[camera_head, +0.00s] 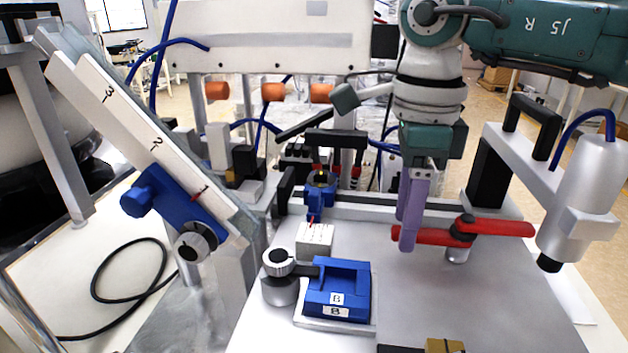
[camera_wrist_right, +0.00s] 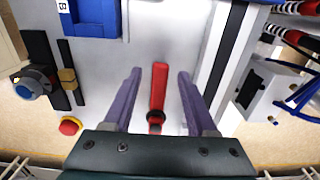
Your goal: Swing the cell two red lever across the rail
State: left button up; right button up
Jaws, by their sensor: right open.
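The red lever (camera_head: 505,228) lies across a dark hub on a short metal post, at the right of the grey plate in the head view. It also shows in the right wrist view (camera_wrist_right: 159,85), pointing away from my palm. My right gripper (camera_head: 408,243) points down at the lever's left end, its purple fingers open. In the right wrist view the fingers (camera_wrist_right: 160,73) stand on either side of the red arm, with a gap on both sides. My left gripper is not in view.
A blue block marked 8 (camera_head: 338,290) and a knurled knob (camera_head: 279,262) stand left of the lever. A silver cylinder (camera_head: 590,185) hangs at the right. A numbered slanted rail (camera_head: 135,130) is at the left. A red button (camera_wrist_right: 70,126) shows in the wrist view.

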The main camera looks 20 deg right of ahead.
jog(key=shift+f, duration=0.25)
jog(key=shift+c, duration=0.2)
grip_shut()
dwell(1.1)
